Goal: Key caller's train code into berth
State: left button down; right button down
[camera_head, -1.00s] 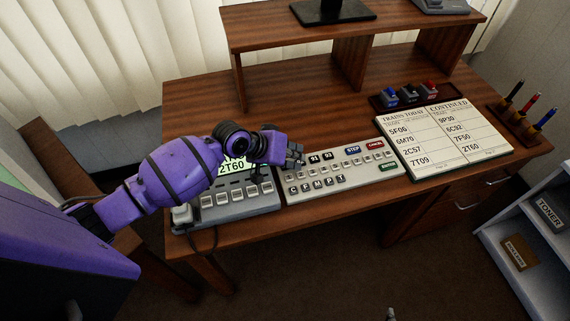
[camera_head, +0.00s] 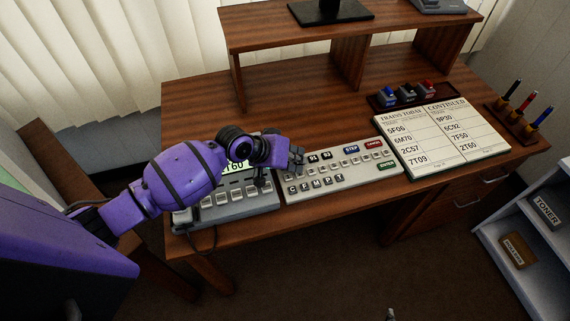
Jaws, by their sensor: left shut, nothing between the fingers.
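The keyboard panel (camera_head: 345,178) is a pale slab with number keys, a row of letter keys (camera_head: 316,183), a blue STEP key (camera_head: 351,149), a red CANCEL key (camera_head: 374,144) and a green ENTER key (camera_head: 387,167). To its left is a grey phone-like unit (camera_head: 232,204) with a lit display (camera_head: 236,168); "T60" reads on it, the rest hidden by my arm. My left gripper (camera_head: 297,160) is shut and empty over the panel's upper left end, hiding some keys; I cannot tell if it touches one.
An open train book (camera_head: 441,141) lies right of the panel, listing codes including 2T60. Behind it is a tray with blue, black and red stamps (camera_head: 408,93). A pen holder (camera_head: 520,122) stands at the right edge. A raised shelf (camera_head: 350,30) spans the back; bare desk lies before it.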

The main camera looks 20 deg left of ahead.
jog(key=shift+w, duration=0.15)
pick_arm(q)
jog(key=shift+f, duration=0.1)
pick_arm(e)
jog(key=shift+w+a+r, duration=0.1)
jog(key=shift+w, duration=0.2)
pick_arm(q)
jog(key=shift+f, duration=0.2)
pick_arm(e)
jog(key=shift+s, duration=0.2)
pick_arm(q)
jog(key=shift+f, duration=0.1)
pick_arm(e)
jog(key=shift+s+f, duration=0.3)
jog(key=shift+s, duration=0.15)
jog(key=shift+w+r, duration=0.1)
pick_arm(q)
jog(key=shift+r, duration=0.65)
jog(key=shift+r+p, duration=0.2)
jog(key=shift+p, duration=0.2)
pick_arm(e)
jog(key=shift+w+r+t, duration=0.3)
jog(key=shift+w+r, duration=0.8)
jog(key=shift+w, duration=0.1)
